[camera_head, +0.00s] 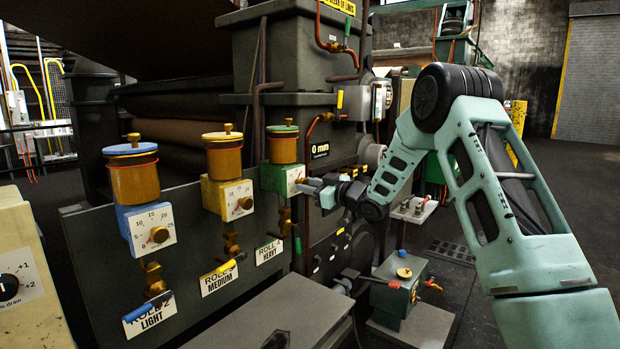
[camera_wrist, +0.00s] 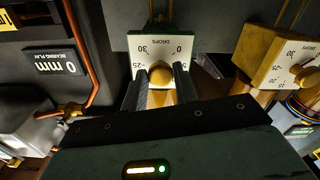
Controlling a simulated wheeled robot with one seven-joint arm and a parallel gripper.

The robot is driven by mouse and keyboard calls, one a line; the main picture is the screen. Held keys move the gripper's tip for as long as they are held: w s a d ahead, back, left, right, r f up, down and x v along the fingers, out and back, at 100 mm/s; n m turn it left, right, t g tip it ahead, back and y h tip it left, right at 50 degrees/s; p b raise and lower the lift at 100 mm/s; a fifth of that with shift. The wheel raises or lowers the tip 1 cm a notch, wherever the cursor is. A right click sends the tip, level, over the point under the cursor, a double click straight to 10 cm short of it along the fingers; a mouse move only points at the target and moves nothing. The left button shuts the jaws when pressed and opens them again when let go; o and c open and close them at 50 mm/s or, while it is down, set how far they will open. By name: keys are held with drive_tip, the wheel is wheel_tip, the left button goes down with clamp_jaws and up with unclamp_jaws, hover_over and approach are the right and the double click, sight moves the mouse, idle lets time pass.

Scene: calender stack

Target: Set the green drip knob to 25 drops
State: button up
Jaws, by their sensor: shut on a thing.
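The green drip oiler (camera_head: 283,148) has a green lid and an amber cup, with a green box and white dial (camera_head: 293,179) below. My gripper (camera_head: 309,186) reaches it from the right in the head view. In the wrist view the dial (camera_wrist: 158,45) appears upside down, marked DROPS, with 30, 0, 25 and 5 readable. The brass knob (camera_wrist: 160,74) sits between my two dark fingers, and my gripper (camera_wrist: 160,84) is shut on it. I cannot make out the knob's pointer, so its setting is unclear. The fingers hide the dial's lower part.
A yellow oiler (camera_head: 223,158) and a blue oiler (camera_head: 134,177) with similar dials stand to the left. Small valves hang below them, above labels for light, medium and heavy rolls. A copper pipe (camera_wrist: 84,60) runs close beside my gripper. A green valve box (camera_head: 400,285) stands below my arm.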

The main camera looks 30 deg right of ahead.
drive_tip(key=m+p, duration=0.5)
drive_tip(key=m, duration=0.1)
drive_tip(key=shift+r+m, duration=0.1)
drive_tip(key=shift+m, duration=0.2)
drive_tip(key=m+p, duration=0.3)
drive_tip(key=m, duration=0.1)
drive_tip(key=shift+s+a+m, duration=0.1)
drive_tip(key=shift+m, duration=0.3)
drive_tip(key=shift+f+p, duration=0.2)
drive_tip(key=shift+p, duration=0.1)
drive_tip(key=o, duration=0.9)
drive_tip(key=shift+o, duration=0.2)
drive_tip(key=b+v, duration=0.3)
drive_tip(key=v, duration=1.4)
drive_tip(key=shift+s+r, duration=0.15)
drive_tip(key=shift+s, duration=0.05)
